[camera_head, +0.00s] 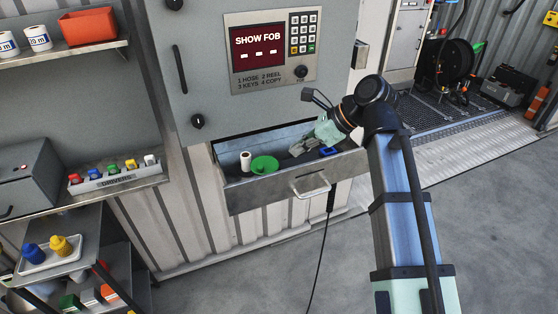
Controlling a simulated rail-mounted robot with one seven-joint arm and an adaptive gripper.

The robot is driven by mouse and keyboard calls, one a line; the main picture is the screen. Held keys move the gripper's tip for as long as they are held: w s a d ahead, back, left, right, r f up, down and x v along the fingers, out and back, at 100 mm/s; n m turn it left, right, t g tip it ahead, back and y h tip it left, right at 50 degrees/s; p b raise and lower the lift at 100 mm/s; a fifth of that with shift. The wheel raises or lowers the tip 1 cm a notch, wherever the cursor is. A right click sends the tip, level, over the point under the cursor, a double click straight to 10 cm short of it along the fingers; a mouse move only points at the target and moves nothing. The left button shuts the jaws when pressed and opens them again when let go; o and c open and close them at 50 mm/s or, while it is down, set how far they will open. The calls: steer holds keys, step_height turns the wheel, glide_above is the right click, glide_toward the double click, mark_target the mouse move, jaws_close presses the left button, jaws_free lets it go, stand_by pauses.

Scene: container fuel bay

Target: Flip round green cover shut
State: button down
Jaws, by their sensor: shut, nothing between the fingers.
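A round green cover (264,165) is in the open drawer (262,193) under the grey cabinet, left of the middle. It looks like a flat disc with a small raised part; its hinge cannot be made out. My gripper (297,150) is over the right half of the drawer, pointing down and left. Its fingers are shut and empty, a short way right of the green cover and apart from it. Whether the fingertips touch the drawer floor cannot be told.
A white roll (245,161) stands just left of the cover. A blue item (328,152) lies right of my gripper. The drawer handle (310,188) sticks out in front. The keypad panel (272,50) is above. Shelves with a drivers rack (115,172) are at left.

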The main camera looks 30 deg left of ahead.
mark_target(263, 171)
steer(key=p+x, duration=0.2)
steer(key=x, duration=0.7)
steer(key=shift+s+a+f+p, duration=0.1)
steer(key=shift+a+f+p, duration=0.2)
steer(key=shift+p, duration=0.1)
